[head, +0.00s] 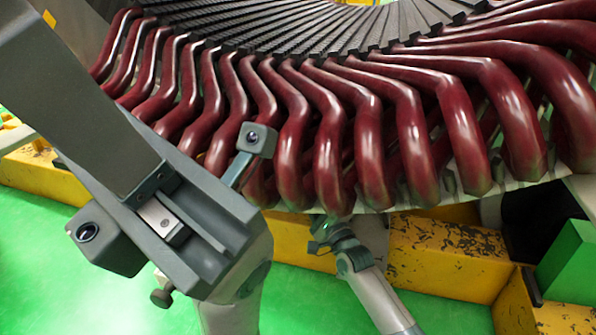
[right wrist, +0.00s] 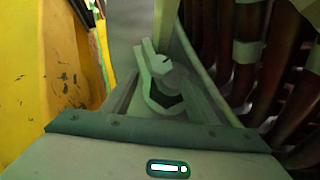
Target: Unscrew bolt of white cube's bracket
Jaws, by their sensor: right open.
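In the right wrist view, a pale grey bolt with a hex-like head (right wrist: 159,64) stands just beyond the tips of my right gripper (right wrist: 165,92). My right gripper is open, with a dark angular gap between its jaws. I cannot tell whether the jaws touch the bolt. In the head view, my right gripper (head: 328,234) is below the lower ends of the red-brown winding bars (head: 330,170), its arm coming from below. The bolt is hidden there. I cannot make out the white cube or its bracket. My left gripper's fingers do not show.
The winding bars curve across the top and right of the head view, close above my right gripper. A scuffed yellow frame (head: 445,255) lies behind it and also rises on the left in the right wrist view (right wrist: 40,75). The green floor (head: 60,270) shows below.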

